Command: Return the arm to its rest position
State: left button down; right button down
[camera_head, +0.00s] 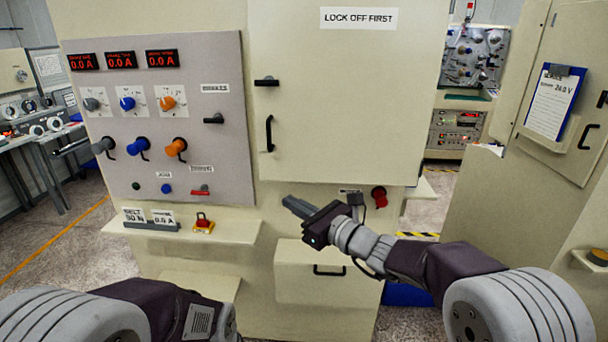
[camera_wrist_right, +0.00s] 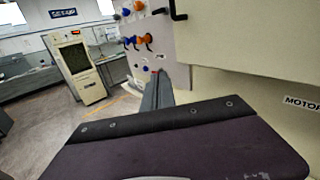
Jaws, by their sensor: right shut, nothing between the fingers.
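My right gripper (camera_head: 296,206) is in front of the cream cabinet (camera_head: 350,95), below its large door and above a drawer (camera_head: 325,270). Its fingers are shut with nothing between them and point left. In the right wrist view the shut fingers (camera_wrist_right: 157,92) show as a grey wedge in front of the control panel (camera_wrist_right: 143,38). My right arm comes in from the lower right, stretched across the cabinet front. My left arm shows only in part at the lower left; its gripper is out of the frame.
The panel has knobs, levers and red displays (camera_head: 121,59). A shelf (camera_head: 185,228) juts out below it with small signs and a red-yellow switch (camera_head: 203,224). A red knob (camera_head: 379,196) sits near my right wrist. An open door with a clipboard (camera_head: 556,102) stands at right.

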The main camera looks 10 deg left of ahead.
jog(key=s+d+f+n+g+h, duration=0.3)
jog(key=s+d+f+n+g, duration=0.15)
jog(key=s+f, duration=0.4)
jog(key=s+d+f+n+g+h, duration=0.3)
jog(key=s+d+f+n, duration=0.35)
jog(key=f, duration=0.25)
jog(key=s+d+f+n+g+h, duration=0.1)
jog(key=s+d+f+n+h, duration=0.3)
jog(key=d, duration=0.4)
jog(key=s+d+f+n+g+h, duration=0.1)
jog(key=s+d+f+n+h, duration=0.3)
jog(key=s+d+f+n, duration=0.2)
jog(key=s+d+n, duration=0.1)
jog(key=d+n, duration=0.1)
jog(key=n, duration=0.1)
jog(key=shift+f+n, duration=0.15)
jog(key=shift+n, duration=0.15)
